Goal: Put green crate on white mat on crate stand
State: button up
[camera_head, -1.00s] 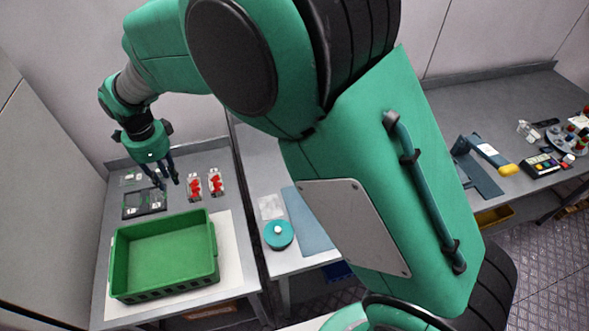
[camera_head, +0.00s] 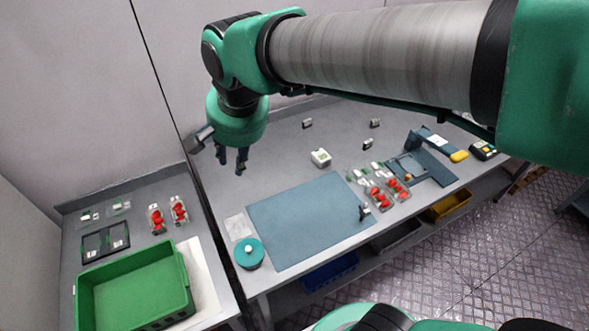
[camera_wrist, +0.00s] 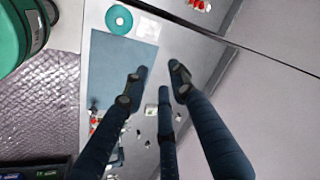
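The mat lies on the grey crate stand (camera_head: 70,262), and the crate's lower left part is cut off by the frame. My gripper (camera_head: 232,162) is over the left part of the middle table, to the right of and away from the crate. In the wrist view its dark fingers (camera_wrist: 160,82) are spread apart with nothing between them, so it is open and empty.
Two red berry packs (camera_head: 167,214) and a black tray (camera_head: 105,242) sit behind the crate. The middle table holds a blue-grey mat (camera_head: 310,220), a teal round container (camera_head: 249,253), a small white item (camera_head: 320,158) and more berry packs (camera_head: 388,192). A narrow gap separates the tables.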

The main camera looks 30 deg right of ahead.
jog(key=s+d+n+t, duration=0.1)
jog(key=s+d+n, duration=0.4)
jog(key=s+d, duration=0.4)
jog(key=shift+s+d+n+t+h, duration=0.3)
jog(key=shift+s+t+h, duration=0.1)
jog(key=shift+s, duration=1.9)
